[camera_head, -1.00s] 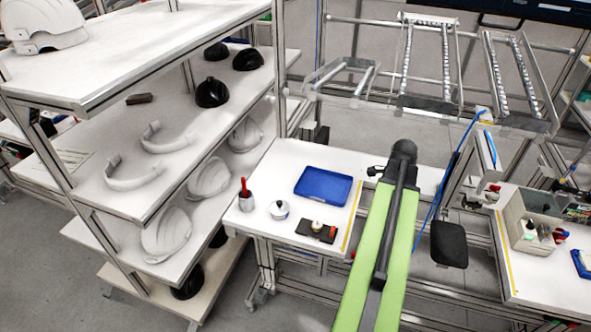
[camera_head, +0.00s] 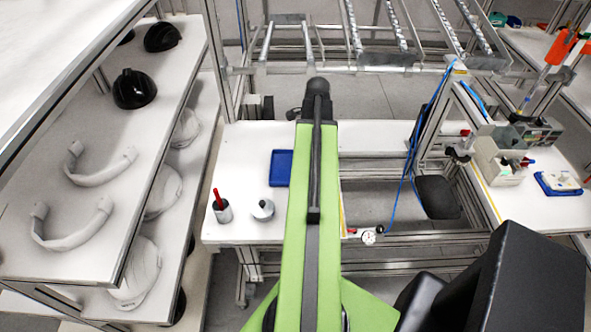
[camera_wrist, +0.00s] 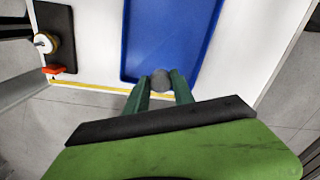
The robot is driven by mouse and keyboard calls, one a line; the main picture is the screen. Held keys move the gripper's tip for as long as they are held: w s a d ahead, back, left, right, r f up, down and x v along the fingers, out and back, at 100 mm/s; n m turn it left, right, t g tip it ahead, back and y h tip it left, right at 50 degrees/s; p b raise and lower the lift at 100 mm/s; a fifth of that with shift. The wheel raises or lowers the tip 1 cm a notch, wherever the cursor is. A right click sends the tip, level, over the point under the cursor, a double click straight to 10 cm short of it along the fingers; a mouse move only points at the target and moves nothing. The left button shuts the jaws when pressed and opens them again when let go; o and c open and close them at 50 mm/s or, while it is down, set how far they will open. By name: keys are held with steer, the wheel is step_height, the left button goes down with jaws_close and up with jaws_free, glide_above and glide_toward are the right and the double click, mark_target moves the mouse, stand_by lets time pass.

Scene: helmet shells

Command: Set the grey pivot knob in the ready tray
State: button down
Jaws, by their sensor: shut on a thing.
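The grey pivot knob (camera_wrist: 160,80) shows in the wrist view as a round grey piece between the green fingertips of my gripper (camera_wrist: 161,84). My gripper is shut on it. The knob appears over the near edge of the blue tray (camera_wrist: 172,30); its height above the tray is unclear. The visible part of the tray is empty. In the head view the blue tray (camera_head: 280,168) lies on the white bench, its right part hidden behind my green arm. My gripper and the knob are hidden in that view.
A black mat (camera_wrist: 57,20) holds a round yellow-and-white part and a red piece, left of the tray. A grey cup with a red item (camera_head: 222,209) and a round white-and-metal part (camera_head: 262,210) stand on the bench (camera_head: 240,150). A shelf with helmet shells stands left.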

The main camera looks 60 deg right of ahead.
steer(key=s+r+m+p, duration=0.3)
steer(key=s, duration=0.8)
steer(key=w+f+b, duration=0.2)
steer(key=w, duration=0.1)
steer(key=w+f+b, duration=0.2)
steer(key=w, duration=0.2)
steer(key=w+f+b, duration=0.2)
steer(key=w+b, duration=0.1)
steer(key=shift+w+f, duration=0.2)
steer(key=shift+w, duration=0.4)
step_height(320, 180, down, 4)
steer(key=b, duration=0.4)
steer(key=shift+f, duration=0.2)
steer(key=shift+r, duration=0.2)
steer(key=shift+f, duration=0.1)
steer(key=c, duration=1.1)
jaws_free()
